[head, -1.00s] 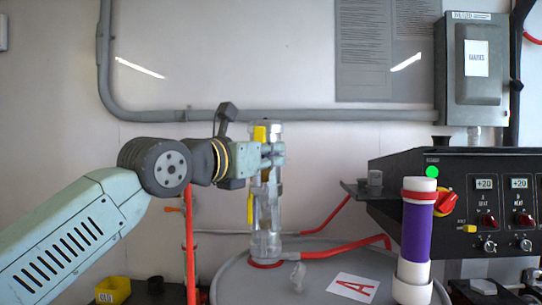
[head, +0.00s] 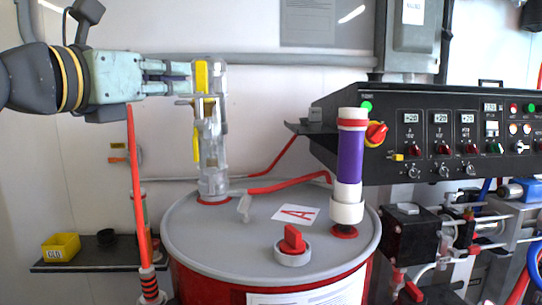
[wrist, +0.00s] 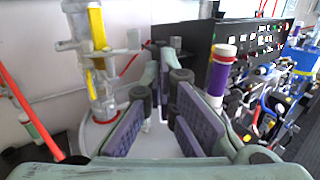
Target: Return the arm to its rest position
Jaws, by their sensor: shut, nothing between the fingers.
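My gripper (head: 190,76) is at the upper left in the head view, pointing right. Its two fingers are together and hold nothing. In the wrist view the purple-padded fingers (wrist: 163,75) run forward with their tips close together. In the head view the tips are at the left edge of a clear pump tube with a yellow lever (head: 199,130). The wrist view shows this tube (wrist: 90,60) to the left of the fingers, apart from them. My arm's wrist joint shows at the left edge; the rest is out of view.
A yellow bin (head: 61,246) sits lower left.

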